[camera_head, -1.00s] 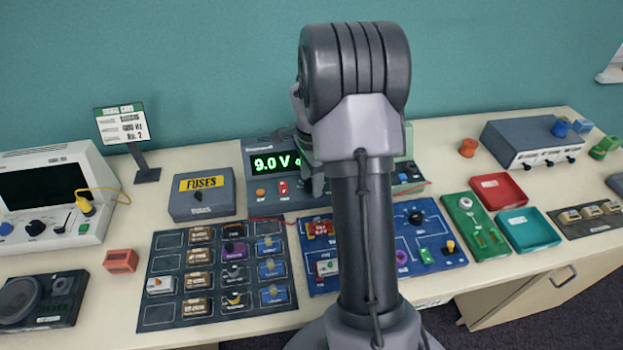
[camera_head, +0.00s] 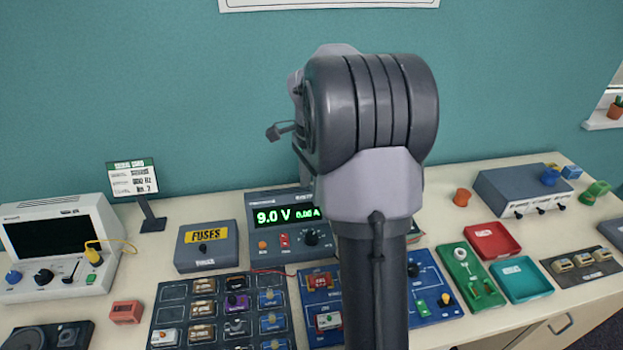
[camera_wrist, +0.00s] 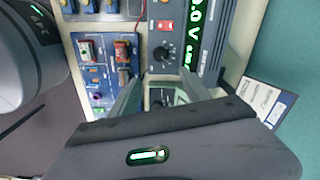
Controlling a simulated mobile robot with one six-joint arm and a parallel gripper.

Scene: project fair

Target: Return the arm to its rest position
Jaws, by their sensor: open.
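My arm stands upright in the middle of the head view, its thick grey links hiding the centre of the bench. Part of my gripper shows left of the arm's top in the head view, in the air in front of the teal wall. In the wrist view my gripper (camera_wrist: 160,82) has its two fingers apart with nothing between them. Beyond them lie the blue circuit board (camera_wrist: 98,65) and the power supply (camera_wrist: 205,45), both apart from the fingers.
The power supply (camera_head: 268,208) reads 9.0 V. Left of it stand the fuses box (camera_head: 207,255), an oscilloscope (camera_head: 58,285) and a sign (camera_head: 133,178). A red tray (camera_head: 490,240), a teal tray (camera_head: 522,278) and a grey-blue box (camera_head: 515,187) are at the right. The space above the bench is clear.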

